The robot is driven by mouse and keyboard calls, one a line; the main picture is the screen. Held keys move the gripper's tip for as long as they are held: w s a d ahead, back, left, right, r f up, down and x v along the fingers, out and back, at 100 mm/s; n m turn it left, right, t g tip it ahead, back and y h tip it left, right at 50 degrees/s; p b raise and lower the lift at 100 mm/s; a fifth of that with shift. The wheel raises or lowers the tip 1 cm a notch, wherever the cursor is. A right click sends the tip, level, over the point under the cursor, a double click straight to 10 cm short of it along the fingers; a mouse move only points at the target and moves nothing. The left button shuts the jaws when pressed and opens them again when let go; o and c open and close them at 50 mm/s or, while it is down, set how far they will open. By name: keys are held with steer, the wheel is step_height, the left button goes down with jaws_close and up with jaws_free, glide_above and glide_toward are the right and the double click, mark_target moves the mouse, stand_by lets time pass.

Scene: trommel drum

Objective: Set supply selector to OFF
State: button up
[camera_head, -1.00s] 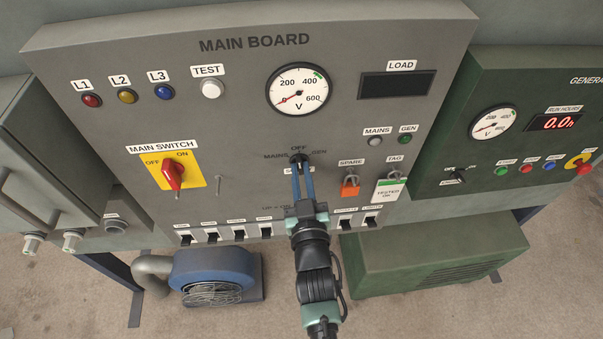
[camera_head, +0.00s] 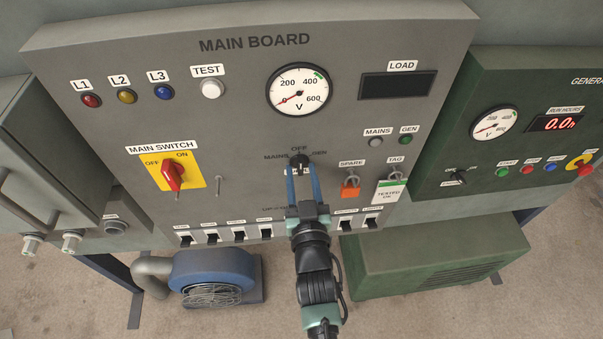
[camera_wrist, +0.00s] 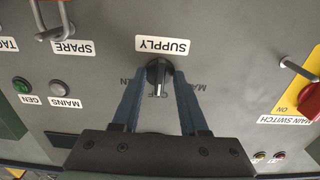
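The supply selector is a small black knob (camera_head: 299,160) on the grey main board, with MAINS, OFF and GEN printed around it. In the wrist view, which is upside down, the knob (camera_wrist: 158,72) has its pointer towards the OFF print, partly covering it. A SUPPLY label (camera_wrist: 163,45) sits beside the knob. My gripper (camera_head: 300,170) is open.
The red main switch (camera_head: 172,175) is on its yellow plate to the left. A row of black toggle switches (camera_head: 238,234) runs along the board's lower edge.

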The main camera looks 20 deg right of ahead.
stand_by(0.3)
steer(key=shift+b+v, duration=0.5)
steer(key=shift+v, duration=0.4)
steer(key=b+v, duration=0.2)
steer(key=v, duration=0.9)
steer(key=shift+b, duration=0.3)
steer(key=shift+r, duration=0.15)
